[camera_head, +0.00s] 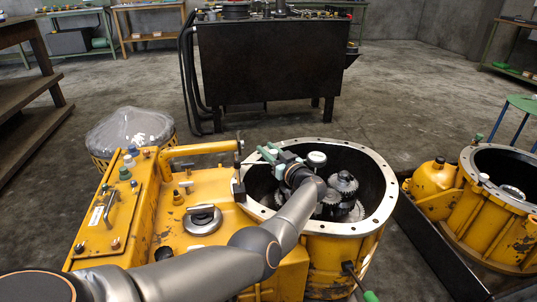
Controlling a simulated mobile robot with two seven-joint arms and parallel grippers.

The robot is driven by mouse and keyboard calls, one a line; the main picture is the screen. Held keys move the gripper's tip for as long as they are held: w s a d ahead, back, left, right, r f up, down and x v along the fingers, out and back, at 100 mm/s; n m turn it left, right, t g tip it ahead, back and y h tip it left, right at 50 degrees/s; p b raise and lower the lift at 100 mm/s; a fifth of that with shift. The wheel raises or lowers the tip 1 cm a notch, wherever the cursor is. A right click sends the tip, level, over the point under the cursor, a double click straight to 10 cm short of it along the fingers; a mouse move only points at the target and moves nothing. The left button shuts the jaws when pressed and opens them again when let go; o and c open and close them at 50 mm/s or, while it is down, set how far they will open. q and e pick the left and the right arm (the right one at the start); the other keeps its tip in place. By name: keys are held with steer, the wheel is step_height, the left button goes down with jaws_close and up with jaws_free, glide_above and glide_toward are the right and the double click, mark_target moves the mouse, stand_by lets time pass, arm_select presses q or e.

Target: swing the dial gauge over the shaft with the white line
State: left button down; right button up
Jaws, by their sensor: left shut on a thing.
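The dial gauge (317,157) shows as a small round pale face with a dark rim, over the open round yellow housing (375,226). A dark upright post (238,172) stands at the housing's left rim. My left gripper (268,153) has pale green fingers and is between the post and the dial face, shut on the gauge's arm, which it mostly hides. Dark shafts with toothed gears (343,184) stand inside the housing, right of and below the dial face. I cannot make out a white line on any shaft. My right gripper is not in view.
The yellow gearbox top (186,225) with a handle and round cap lies left of the housing. A second yellow housing (495,226) sits in a dark tray at right. A plastic-covered basket (130,132) and dark workbench (268,62) stand behind. A green-handled tool (369,296) is at the front.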

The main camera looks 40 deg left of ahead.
arm_select(q)
steer(key=c, duration=0.6)
jaws_free()
steer(key=p+v, duration=0.5)
steer(key=v, duration=0.7)
steer(key=shift+d+p, duration=0.25)
steer(key=shift+p, duration=0.05)
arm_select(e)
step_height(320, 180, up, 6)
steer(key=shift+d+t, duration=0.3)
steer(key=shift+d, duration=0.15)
arm_select(q)
steer(key=shift+s, duration=0.15)
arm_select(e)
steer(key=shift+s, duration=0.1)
